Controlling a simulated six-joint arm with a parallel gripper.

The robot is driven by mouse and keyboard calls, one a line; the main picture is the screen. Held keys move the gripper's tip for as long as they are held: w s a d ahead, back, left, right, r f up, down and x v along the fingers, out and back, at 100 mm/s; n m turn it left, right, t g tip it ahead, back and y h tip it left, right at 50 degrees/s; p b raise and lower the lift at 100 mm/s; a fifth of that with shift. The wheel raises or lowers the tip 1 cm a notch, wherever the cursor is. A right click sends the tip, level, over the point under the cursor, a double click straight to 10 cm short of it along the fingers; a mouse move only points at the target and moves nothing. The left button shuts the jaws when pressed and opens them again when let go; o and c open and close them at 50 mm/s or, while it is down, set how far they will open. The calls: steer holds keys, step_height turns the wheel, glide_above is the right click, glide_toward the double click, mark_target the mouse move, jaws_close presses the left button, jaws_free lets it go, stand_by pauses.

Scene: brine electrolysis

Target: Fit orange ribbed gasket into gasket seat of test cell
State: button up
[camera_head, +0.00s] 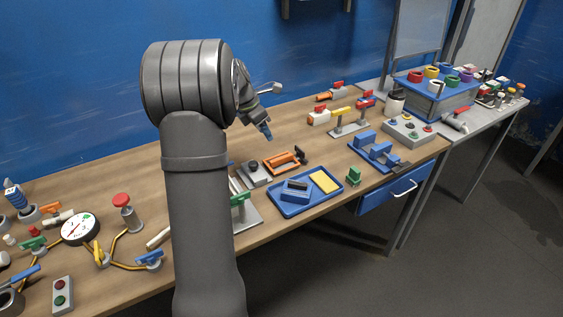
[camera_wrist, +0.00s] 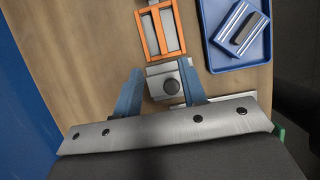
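An orange rectangular frame with grey bars inside lies on the wooden table, at the middle of the head view (camera_head: 283,165) and the top of the wrist view (camera_wrist: 146,36). I cannot tell whether it is the ribbed gasket or part of the test cell. A grey block with a round dark knob (camera_wrist: 171,86) sits close to it, and also shows in the head view (camera_head: 252,167). My gripper (camera_wrist: 160,68) has its two blue fingers apart, with nothing held; the block shows between them. In the head view my gripper (camera_head: 267,133) hangs above the table. No gasket seat is clearly visible.
A blue tray (camera_head: 281,211) holds a blue block (camera_head: 294,191) and a yellow pad (camera_head: 325,181). A gauge (camera_head: 80,228) and valves stand at left. Bare table lies behind the orange frame.

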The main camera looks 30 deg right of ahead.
mark_target(279, 159)
steer(key=x, duration=1.4)
steer(key=shift+a+f, duration=0.15)
steer(key=shift+a, duration=0.05)
jaws_close()
